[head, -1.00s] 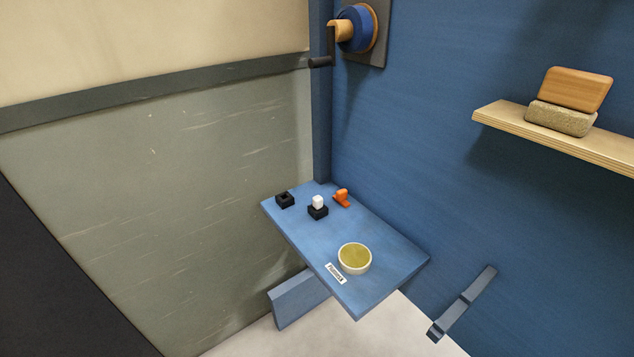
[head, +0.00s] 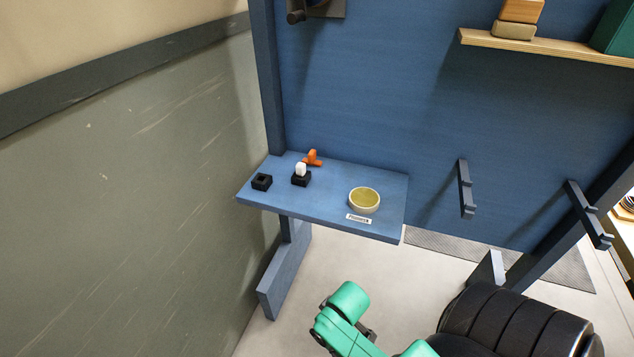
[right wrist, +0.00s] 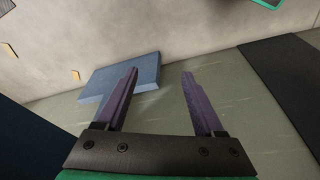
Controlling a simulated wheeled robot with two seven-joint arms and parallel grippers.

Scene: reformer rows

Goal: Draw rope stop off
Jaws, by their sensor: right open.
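A small white peg (head: 300,168) stands upright in a black socket block (head: 301,180) on the blue table (head: 330,219); it may be the rope stop, though I cannot be sure. A second black socket block (head: 262,182) to its left looks empty. An orange piece (head: 313,159) stands just behind the white peg. My right gripper (right wrist: 160,72) is open and empty in the right wrist view, its jaws apart. A green arm of mine shows low in the head view, well below the table. My left gripper is not in view.
A round bowl (head: 365,201) with a yellow inside sits on the table's right half, with a white label (head: 359,218) before it. A blue wall (head: 380,90) stands behind, with a wooden shelf (head: 560,50) and dark hooks (head: 466,189). A grey-green wall (head: 130,190) bounds the left.

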